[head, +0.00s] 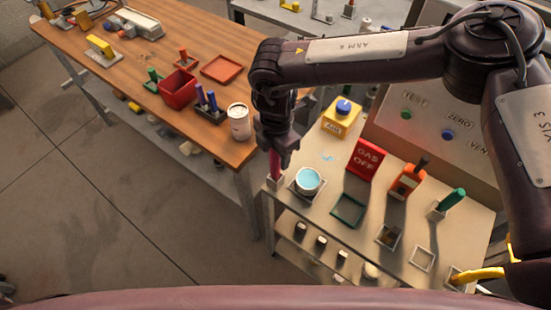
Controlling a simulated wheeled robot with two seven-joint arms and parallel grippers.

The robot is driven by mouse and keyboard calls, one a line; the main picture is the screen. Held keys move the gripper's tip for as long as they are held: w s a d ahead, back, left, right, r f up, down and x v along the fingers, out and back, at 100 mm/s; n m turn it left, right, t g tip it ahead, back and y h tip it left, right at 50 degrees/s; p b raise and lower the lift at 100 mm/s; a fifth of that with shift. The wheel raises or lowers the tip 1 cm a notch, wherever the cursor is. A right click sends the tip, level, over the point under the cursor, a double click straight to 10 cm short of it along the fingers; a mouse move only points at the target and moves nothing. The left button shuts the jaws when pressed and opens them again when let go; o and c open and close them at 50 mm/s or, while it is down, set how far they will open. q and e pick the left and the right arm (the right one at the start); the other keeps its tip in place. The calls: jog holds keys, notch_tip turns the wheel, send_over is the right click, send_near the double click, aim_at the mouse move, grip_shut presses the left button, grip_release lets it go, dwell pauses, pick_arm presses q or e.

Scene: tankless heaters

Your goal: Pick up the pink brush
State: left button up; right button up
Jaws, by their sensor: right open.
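The pink brush (275,167) stands upright in a small pale holder (275,184) at the left corner of the metal bench. Only its lower part shows; my gripper hides its top. My right gripper (279,152) points down from above, directly over and around the upper part of the brush. It is open, and I cannot tell whether its fingers touch the brush. My left gripper is out of view.
A cup of blue liquid (307,180) stands just right of the brush. A red GAS OFF sign (364,161), a yellow box (341,118) and a green tray (348,210) are also on the bench. The wooden table (243,152) holds a white can (238,122) nearby.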

jog(key=c, duration=1)
jog(key=shift+c, duration=0.4)
jog(key=shift+r, duration=0.15)
